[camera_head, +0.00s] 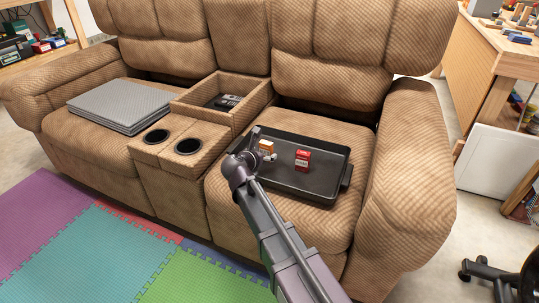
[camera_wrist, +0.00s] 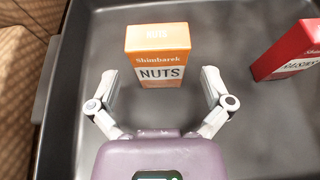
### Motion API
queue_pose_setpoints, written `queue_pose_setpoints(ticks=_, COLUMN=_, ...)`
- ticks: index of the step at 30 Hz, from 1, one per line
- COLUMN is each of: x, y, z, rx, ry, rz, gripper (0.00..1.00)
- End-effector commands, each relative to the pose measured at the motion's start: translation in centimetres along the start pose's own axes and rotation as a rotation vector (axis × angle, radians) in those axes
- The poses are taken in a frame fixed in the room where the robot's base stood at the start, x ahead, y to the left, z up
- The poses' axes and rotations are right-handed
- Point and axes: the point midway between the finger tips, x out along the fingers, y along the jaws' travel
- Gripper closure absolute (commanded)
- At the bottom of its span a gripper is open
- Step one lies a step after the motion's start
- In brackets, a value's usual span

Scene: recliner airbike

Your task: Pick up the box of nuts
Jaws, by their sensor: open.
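The box of nuts (camera_wrist: 158,57) is small and orange, with a white band reading "NUTS". It stands upright in a black tray (camera_head: 325,191) on the right seat of the recliner. It also shows in the head view (camera_head: 266,147), partly beside my gripper. My gripper (camera_wrist: 161,82) is open. In the wrist view its two fingers point toward the box, one near each side of its lower part, with visible gaps. Nothing is held.
A red box (camera_wrist: 288,52) stands in the tray to the right of the nuts; it also shows in the head view (camera_head: 303,160). The recliner's console with cup holders (camera_head: 187,147) lies to the left. Grey sheets (camera_head: 120,105) lie on the left seat.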

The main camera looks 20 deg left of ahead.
Motion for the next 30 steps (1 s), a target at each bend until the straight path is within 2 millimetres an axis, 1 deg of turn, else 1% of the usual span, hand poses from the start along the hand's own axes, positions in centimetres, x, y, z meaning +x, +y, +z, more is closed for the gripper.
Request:
queue_pose_setpoints(ticks=1, x=0.9, y=0.1, z=-0.2, rx=0.000, ry=0.000, rz=-0.001, gripper=0.00)
queue_pose_setpoints(ticks=6, x=2.0, y=0.1, z=-0.1, rx=0.000, ry=0.000, rz=0.000, gripper=0.00)
queue_pose_setpoints(ticks=24, x=2.2, y=-0.1, z=0.0, rx=0.000, ry=0.000, rz=0.000, gripper=0.00)
queue_pose_setpoints(ticks=26, x=2.2, y=-0.1, z=0.0, rx=0.000, ry=0.000, rz=0.000, gripper=0.18)
queue_pose_setpoints(ticks=27, x=2.2, y=-0.1, z=0.0, rx=0.000, ry=0.000, rz=0.000, gripper=0.30)
queue_pose_setpoints(ticks=29, x=2.2, y=-0.1, z=0.0, rx=0.000, ry=0.000, rz=0.000, gripper=0.48)
queue_pose_setpoints(ticks=30, x=2.2, y=-0.1, z=0.0, rx=0.000, ry=0.000, rz=-0.001, gripper=0.59)
